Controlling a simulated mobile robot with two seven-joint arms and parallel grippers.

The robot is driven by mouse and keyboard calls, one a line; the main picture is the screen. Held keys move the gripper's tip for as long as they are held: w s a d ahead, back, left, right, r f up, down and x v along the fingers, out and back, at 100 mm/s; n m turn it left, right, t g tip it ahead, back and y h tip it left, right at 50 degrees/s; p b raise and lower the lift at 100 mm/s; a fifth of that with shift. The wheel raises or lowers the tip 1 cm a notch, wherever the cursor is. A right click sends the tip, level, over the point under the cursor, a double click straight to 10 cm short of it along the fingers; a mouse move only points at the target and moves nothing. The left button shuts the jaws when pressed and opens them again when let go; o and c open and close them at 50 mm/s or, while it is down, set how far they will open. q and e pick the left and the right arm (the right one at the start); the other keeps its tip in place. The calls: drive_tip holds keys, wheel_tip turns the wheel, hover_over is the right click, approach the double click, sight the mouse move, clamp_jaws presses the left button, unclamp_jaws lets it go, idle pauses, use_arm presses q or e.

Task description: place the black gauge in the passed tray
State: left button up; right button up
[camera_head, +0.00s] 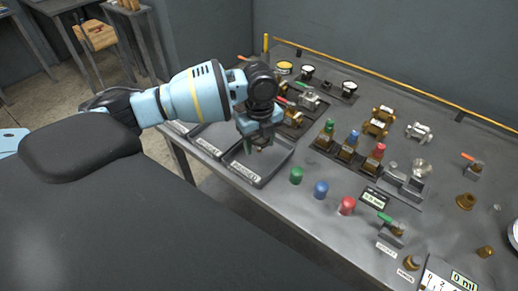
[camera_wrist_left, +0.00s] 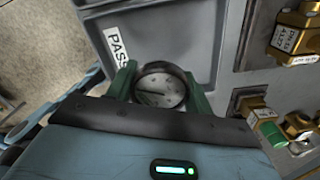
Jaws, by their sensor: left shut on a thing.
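My left gripper (camera_head: 259,145) is over the tray labelled PASSED (camera_head: 283,163) at the table's left edge. In the left wrist view its two green fingers (camera_wrist_left: 160,92) are shut on the black gauge (camera_wrist_left: 160,86), a round dial with a dark rim and pale face. The passed tray (camera_wrist_left: 175,25) and part of its label show behind the gauge. I cannot tell whether the gauge touches the tray floor. In the head view the gauge is mostly hidden by the gripper. My right gripper is not in view.
Another labelled tray (camera_head: 209,146) is beside the passed tray. Green (camera_head: 296,175), blue (camera_head: 321,189) and red (camera_head: 346,205) caps stand to the right. A yellow rail (camera_head: 390,85) runs along the rear edge.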

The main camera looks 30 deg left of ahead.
sight(259, 149)
use_arm(q)
wheel_tip(259, 149, down, 3)
drive_tip(key=shift+a+f, duration=0.15)
drive_tip(key=shift+w+f, duration=0.1)
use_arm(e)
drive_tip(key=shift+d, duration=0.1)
use_arm(q)
drive_tip(key=shift+f, duration=0.2)
drive_tip(key=o, duration=1)
drive_tip(key=shift+o, duration=0.2)
drive_tip(key=shift+r, duration=0.15)
drive_tip(key=shift+r, duration=0.35)
wheel_tip(259, 149, up, 11)
drive_tip(key=shift+r+p, duration=0.2)
drive_tip(key=shift+p, duration=0.2)
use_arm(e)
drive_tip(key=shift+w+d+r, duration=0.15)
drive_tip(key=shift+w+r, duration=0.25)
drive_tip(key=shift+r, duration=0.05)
